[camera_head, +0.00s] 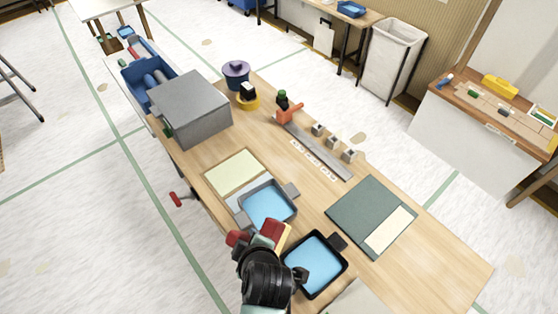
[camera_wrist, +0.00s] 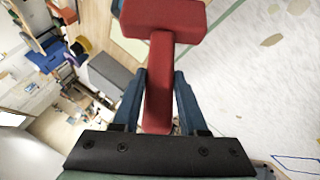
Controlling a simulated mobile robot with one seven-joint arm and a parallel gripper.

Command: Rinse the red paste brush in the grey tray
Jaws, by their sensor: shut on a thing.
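The red paste brush (camera_wrist: 161,75) is in my gripper (camera_wrist: 158,95), its handle between the two fingers and its wide head beyond the fingertips. In the head view the red brush (camera_head: 271,229) shows in front of my dark wrist, with a cream strip along its right side. The grey tray (camera_head: 291,213) holds blue liquid and lies on the table just beyond the brush. The brush appears above the tray's near edge; I cannot tell whether they touch. My wrist hides part of the brush and of the table's near edge.
A black tray (camera_head: 345,267) with blue liquid lies to the right of my gripper. A pale green sheet (camera_head: 234,172) lies behind the grey tray, and a dark green board (camera_head: 358,210) to the right. A grey box (camera_head: 190,105) stands at the table's far left.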

